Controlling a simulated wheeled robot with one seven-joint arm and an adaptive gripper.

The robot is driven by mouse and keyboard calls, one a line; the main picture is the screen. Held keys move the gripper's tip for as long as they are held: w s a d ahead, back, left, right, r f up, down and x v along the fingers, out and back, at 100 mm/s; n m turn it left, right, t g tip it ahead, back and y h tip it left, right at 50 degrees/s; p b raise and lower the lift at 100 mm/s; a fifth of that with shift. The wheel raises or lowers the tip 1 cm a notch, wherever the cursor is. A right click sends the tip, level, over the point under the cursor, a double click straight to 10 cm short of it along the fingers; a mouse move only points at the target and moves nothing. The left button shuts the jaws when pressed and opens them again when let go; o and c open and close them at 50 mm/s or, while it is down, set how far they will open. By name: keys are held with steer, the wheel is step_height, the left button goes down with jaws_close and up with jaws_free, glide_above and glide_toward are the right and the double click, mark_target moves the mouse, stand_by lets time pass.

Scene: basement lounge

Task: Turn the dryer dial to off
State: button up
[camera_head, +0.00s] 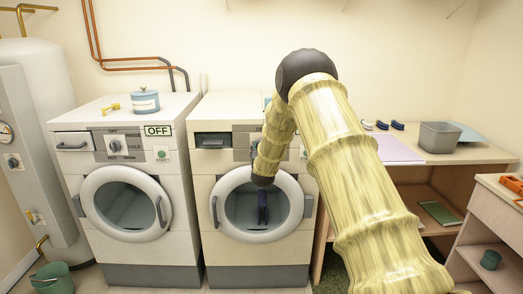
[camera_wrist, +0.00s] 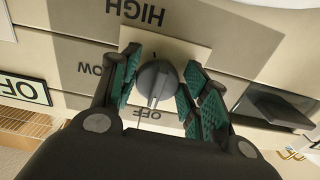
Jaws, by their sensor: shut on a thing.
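The grey dryer dial (camera_wrist: 157,82) sits on a pale square plate on the control panel in the wrist view. My gripper (camera_wrist: 162,64) has its green-padded fingers on either side of the dial and is shut on it. The dial's raised ridge runs toward the bottom of the wrist picture, slightly left. The upside-down label HIGH (camera_wrist: 137,12) is above the dial, and LOW (camera_wrist: 96,68) is to its left. In the head view my arm reaches to the right-hand machine (camera_head: 212,187) and covers its dial.
The left machine (camera_head: 182,200) has its own knob, and an OFF sign (camera_head: 157,131) stands out on its panel. A blue-lidded jar (camera_head: 145,103) sits on top of it. A wooden table (camera_head: 470,151) with a grey bin (camera_head: 439,137) stands at the right.

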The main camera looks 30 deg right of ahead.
steer(key=shift+s+f+n, duration=0.15)
steer(key=shift+f+n, duration=0.15)
stand_by(0.4)
steer(key=o, duration=0.9)
steer(key=shift+d, duration=0.15)
steer(key=shift+a+r, duration=0.15)
steer(key=shift+a, duration=0.05)
steer(key=v, duration=1.1)
steer(key=shift+s, duration=0.4)
